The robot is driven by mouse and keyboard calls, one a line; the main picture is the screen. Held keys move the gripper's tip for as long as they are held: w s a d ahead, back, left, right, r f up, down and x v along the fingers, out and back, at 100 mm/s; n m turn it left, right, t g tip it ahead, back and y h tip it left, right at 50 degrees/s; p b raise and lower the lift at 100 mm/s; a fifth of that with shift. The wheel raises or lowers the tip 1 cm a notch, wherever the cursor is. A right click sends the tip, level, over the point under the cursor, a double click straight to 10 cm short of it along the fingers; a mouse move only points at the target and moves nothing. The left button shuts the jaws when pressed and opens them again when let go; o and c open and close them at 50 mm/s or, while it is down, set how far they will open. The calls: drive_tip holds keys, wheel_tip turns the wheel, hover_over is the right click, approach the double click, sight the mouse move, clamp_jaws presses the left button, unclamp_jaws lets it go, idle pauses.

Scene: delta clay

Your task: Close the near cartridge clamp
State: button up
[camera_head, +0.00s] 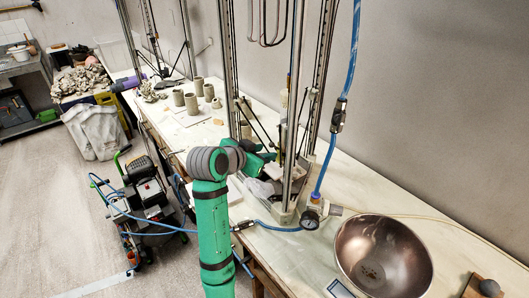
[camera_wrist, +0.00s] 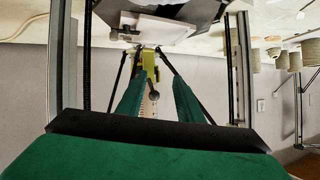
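In the wrist view, which shows the place upside down, a pale tube (camera_wrist: 149,108) that looks like the cartridge stands between my two green fingers. A yellow-green part (camera_wrist: 149,62), perhaps the clamp, is at one end of it. A dark round knob (camera_wrist: 155,96) shows in front of the tube, between the fingers. My gripper (camera_wrist: 159,76) is open, with a finger on each side and no visible contact. In the head view, my gripper (camera_head: 262,160) reaches in among the near printer's columns (camera_head: 296,110), which partly hide it. I cannot tell the clamp's exact position.
Upright printer columns (camera_wrist: 238,70) and thin black rods flank my gripper closely. On the bench (camera_head: 345,190) stand a metal bowl (camera_head: 384,255), a pressure gauge (camera_head: 311,217) and a blue hose (camera_head: 347,70). Several clay cups (camera_head: 191,103) are farther back. A wheeled compressor (camera_head: 147,192) stands on the floor.

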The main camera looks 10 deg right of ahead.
drive_tip(key=v, duration=1)
drive_tip(key=shift+w, duration=0.15)
